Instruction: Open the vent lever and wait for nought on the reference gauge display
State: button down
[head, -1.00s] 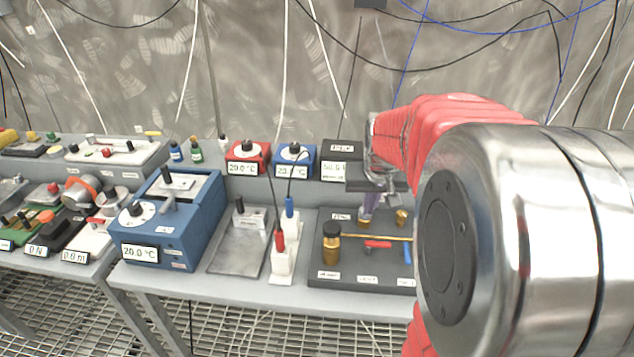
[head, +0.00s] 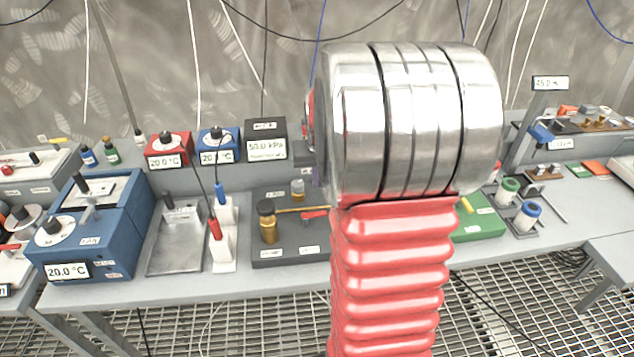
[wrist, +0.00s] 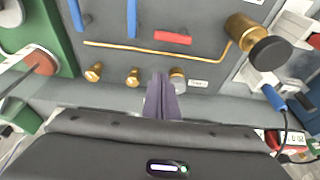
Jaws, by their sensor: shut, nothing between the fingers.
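The dark grey valve board (head: 268,254) carries a copper pipe, a brass cylinder with a black knob (head: 267,222), and a red lever (head: 313,215). In the wrist view the red lever (wrist: 172,38) lies roughly along the pipe, and two blue levers (wrist: 131,18) lie across it. I cannot read which label marks the vent lever. The gauge display (head: 266,148), a black box behind the board, reads about 50.0 kPa. My gripper (wrist: 163,88) is shut and empty, near the fittings at the board's edge, apart from the red lever. My arm hides it in the head view.
Left of the board stand a white holder (head: 223,250) with red and blue probes, a metal plate (head: 174,255) and a blue 20.0 °C box (head: 95,240). A green block (head: 480,222) and spools stand to the right. Brass fittings (wrist: 133,77) rise near my fingers.

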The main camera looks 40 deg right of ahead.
jog(key=x, duration=0.7)
jog(key=shift+f, duration=0.55)
jog(key=shift+s+a, duration=0.5)
jog(key=shift+s, duration=0.25)
jog(key=shift+s+a, duration=0.5)
jog(key=shift+s, duration=0.25)
jog(key=shift+a, duration=0.2)
jog(key=shift+d, duration=0.25)
